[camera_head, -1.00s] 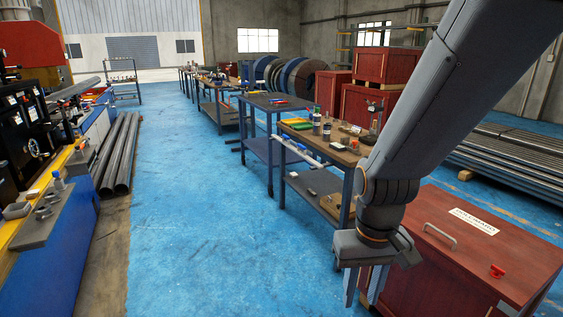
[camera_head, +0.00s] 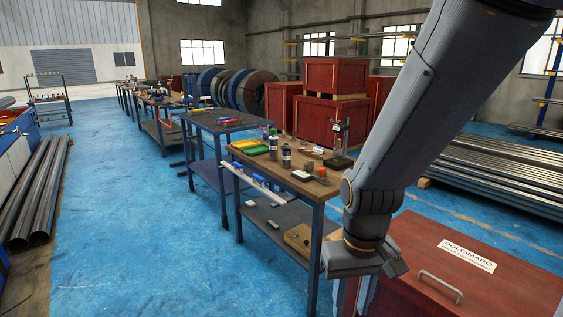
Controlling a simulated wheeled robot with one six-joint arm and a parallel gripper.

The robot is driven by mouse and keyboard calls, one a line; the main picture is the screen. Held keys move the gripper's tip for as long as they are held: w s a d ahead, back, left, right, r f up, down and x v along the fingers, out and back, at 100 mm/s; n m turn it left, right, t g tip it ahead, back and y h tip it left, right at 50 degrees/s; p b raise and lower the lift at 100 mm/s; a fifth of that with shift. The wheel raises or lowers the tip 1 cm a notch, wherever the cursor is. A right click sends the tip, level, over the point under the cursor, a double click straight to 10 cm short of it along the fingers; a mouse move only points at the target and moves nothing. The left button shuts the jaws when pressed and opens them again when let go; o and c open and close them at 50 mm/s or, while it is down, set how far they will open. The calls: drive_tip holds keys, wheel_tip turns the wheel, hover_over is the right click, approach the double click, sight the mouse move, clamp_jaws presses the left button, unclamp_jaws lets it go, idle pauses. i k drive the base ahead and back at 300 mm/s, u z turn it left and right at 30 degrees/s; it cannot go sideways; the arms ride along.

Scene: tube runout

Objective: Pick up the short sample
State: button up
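My gripper (camera_head: 359,298) hangs at the lower right of the head view, in front of the red chest. Its two fingers point down and look apart, with nothing seen between them; the tips run near the picture's bottom edge. I cannot pick out the short sample for certain. Small pieces lie on the wooden-topped workbench (camera_head: 275,165) left of my arm, including an orange-red piece (camera_head: 322,172) and a pale block (camera_head: 307,176). Other small pieces lie on its lower shelf (camera_head: 262,212). My arm hides part of the area behind it.
A red chest (camera_head: 500,285) with a handle stands at lower right. A dark-topped bench (camera_head: 215,122) stands beyond the workbench. Red crates (camera_head: 335,75) are stacked behind. Long pipes (camera_head: 500,165) lie at right and dark tubes (camera_head: 38,195) at left. The blue floor (camera_head: 130,230) between is clear.

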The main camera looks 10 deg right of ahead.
sight(286, 152)
drive_tip(key=u, duration=0.9)
drive_tip(key=i, duration=3.25)
drive_tip(key=z, duration=3.45)
drive_tip(key=i, duration=0.5)
drive_tip(key=z, duration=0.05)
